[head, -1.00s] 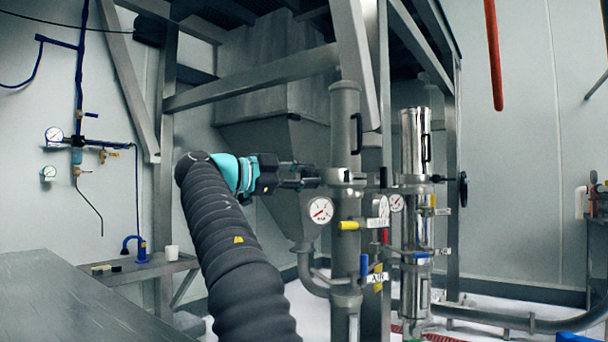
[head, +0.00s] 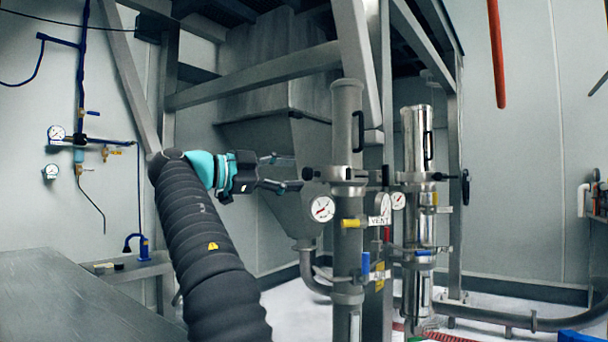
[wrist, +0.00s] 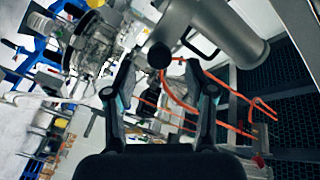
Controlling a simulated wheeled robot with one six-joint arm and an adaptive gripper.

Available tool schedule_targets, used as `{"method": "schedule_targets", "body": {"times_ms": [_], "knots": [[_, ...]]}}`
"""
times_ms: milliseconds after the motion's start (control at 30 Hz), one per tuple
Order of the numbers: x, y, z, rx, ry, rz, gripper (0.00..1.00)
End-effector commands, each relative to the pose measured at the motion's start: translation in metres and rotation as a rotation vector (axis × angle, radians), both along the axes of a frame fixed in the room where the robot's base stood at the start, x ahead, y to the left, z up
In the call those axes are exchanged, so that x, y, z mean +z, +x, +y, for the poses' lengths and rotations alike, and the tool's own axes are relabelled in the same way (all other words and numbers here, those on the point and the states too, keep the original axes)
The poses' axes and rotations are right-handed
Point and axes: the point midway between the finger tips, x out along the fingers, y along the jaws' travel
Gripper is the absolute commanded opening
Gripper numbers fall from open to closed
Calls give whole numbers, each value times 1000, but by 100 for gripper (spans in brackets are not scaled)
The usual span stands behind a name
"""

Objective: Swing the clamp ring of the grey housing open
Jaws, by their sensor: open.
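The grey housing (head: 346,125) is an upright matt metal tube with a black handle, right of centre in the head view. Its clamp ring (head: 347,174) is a band around the tube below the handle. A black knob (head: 309,174) sticks out from the ring to the left. I cannot tell whether the ring is parted. My gripper (head: 292,173) is open and empty, just left of the knob and apart from it. In the wrist view, the knob (wrist: 159,55) shows between the spread fingertips, with the housing (wrist: 232,28) beyond to the upper right.
A shiny second housing (head: 416,140) stands right of the grey one, with its own clamp. Pressure gauges (head: 321,208) and coloured valve levers sit below the ring. A hopper (head: 278,95) and steel frame stand behind. A metal table (head: 70,295) is at lower left.

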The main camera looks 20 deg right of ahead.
Motion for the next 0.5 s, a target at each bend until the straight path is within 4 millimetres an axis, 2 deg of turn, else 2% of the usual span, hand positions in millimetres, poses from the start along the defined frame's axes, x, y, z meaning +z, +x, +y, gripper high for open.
{"method": "schedule_targets", "body": {"times_ms": [33, 200, 500], "knots": [[-1, 0, 9, 2, 1, -1, 55], [0, -3, 20, -1, 1, -2, 55], [0, -4, 27, -2, 1, 0, 55]]}}
